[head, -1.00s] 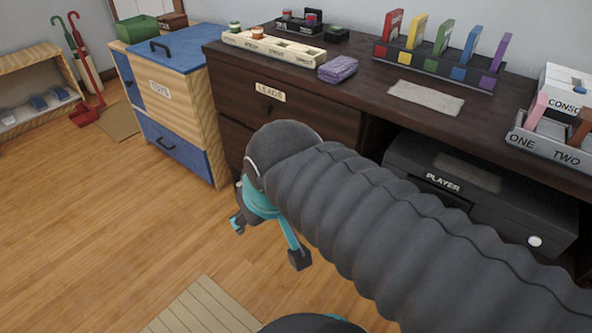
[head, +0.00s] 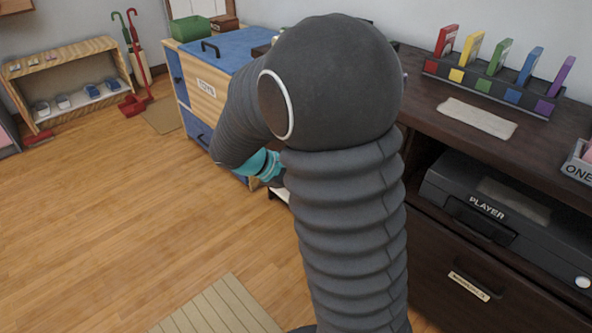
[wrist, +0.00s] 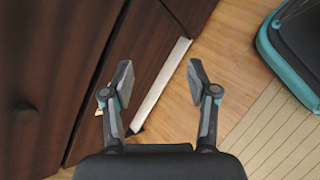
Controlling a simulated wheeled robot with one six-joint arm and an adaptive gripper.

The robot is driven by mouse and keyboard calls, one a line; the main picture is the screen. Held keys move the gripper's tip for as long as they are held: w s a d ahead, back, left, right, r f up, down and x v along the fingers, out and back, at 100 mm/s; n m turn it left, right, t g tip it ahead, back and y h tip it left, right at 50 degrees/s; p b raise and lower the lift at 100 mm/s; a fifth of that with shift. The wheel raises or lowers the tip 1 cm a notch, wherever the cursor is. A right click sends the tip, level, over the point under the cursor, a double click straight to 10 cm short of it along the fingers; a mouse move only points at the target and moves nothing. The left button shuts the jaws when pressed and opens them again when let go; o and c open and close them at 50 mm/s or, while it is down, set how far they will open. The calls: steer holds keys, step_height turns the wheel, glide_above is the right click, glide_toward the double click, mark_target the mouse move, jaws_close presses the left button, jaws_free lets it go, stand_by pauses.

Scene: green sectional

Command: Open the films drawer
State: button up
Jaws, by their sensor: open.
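My gripper (wrist: 160,82) is open and empty in the wrist view, its two fingers apart beside the dark wood cabinet front (wrist: 45,70). A long pale strip (wrist: 163,85) along the edge of a dark panel shows between the fingers; I cannot tell whether it is a handle or an edge. No films label is readable. A small tan label is partly hidden behind the left finger. In the head view, my arm hides the cabinet's left drawers and my fingertips; only a teal wrist part (head: 258,165) shows.
A drawer with an unreadable label (head: 468,287) is below the player (head: 490,207). The toys cabinet (head: 208,88) stands left of the dark cabinet. A teal-edged dark shape (wrist: 290,50) is at the wrist view's upper right.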

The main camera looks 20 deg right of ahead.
steer(key=w+a+f+n+t+h, duration=0.3)
steer(key=w+f+n+t+h, duration=0.45)
steer(key=w+f+n, duration=0.85)
steer(key=w+d+f+m, duration=0.1)
steer(key=d, duration=0.3)
steer(key=w+d+f+m, duration=0.1)
steer(key=w+d+f, duration=0.1)
steer(key=d, duration=0.2)
steer(key=w+d+f+m, duration=0.1)
steer(key=w+d, duration=0.1)
steer(key=d, duration=0.2)
steer(key=shift+w+d+f+y, duration=0.2)
steer(key=shift+f+y, duration=0.05)
steer(key=shift+f, duration=0.1)
jaws_close()
